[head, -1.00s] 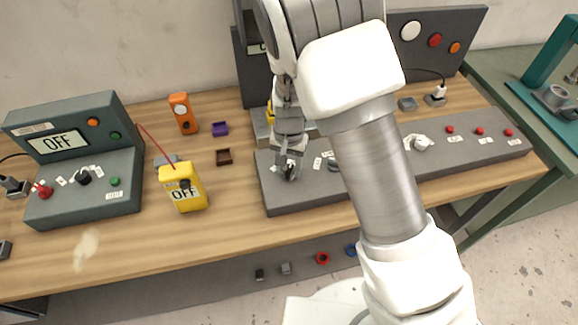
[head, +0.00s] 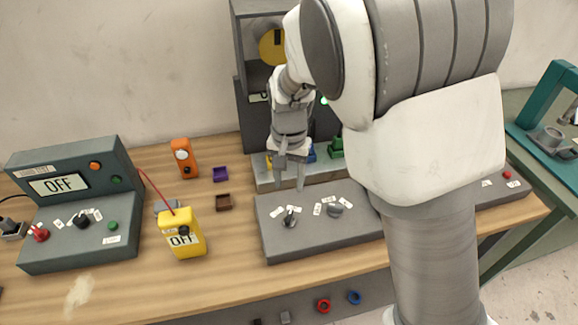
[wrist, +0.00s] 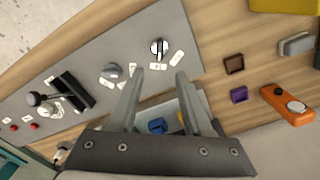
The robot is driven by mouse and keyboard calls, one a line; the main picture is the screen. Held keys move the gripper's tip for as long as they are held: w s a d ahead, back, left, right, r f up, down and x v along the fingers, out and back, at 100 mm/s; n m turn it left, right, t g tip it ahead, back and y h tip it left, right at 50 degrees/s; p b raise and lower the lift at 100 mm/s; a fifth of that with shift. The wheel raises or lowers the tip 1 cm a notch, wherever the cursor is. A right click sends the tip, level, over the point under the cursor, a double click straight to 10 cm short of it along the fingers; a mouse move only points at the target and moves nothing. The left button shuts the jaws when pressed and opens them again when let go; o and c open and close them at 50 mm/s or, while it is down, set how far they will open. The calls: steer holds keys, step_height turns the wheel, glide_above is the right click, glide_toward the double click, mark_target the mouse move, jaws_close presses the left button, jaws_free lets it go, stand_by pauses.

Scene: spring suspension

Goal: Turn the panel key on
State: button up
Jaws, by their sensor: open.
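The long grey panel (head: 325,240) lies on the workbench. At its left end is a small grey turn piece that looks like the key (head: 290,220), with white label tags behind it. The same piece shows in the wrist view (wrist: 158,48), upper middle. My gripper (head: 288,187) is open and empty, above and behind the key, apart from it. In the wrist view its two fingers (wrist: 160,72) point toward the key with a clear gap between them. The tag wording is too small to read.
A grey rotary knob (head: 335,210) sits right of the key. Behind stands a dark upright panel (head: 246,118) with a partly hidden display and a green light (head: 324,100). A yellow box (head: 182,235) reading OFF and a left console (head: 80,215) reading OFF stand left. My arm hides the panel's middle.

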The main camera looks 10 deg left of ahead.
steer(key=shift+r, duration=2.15)
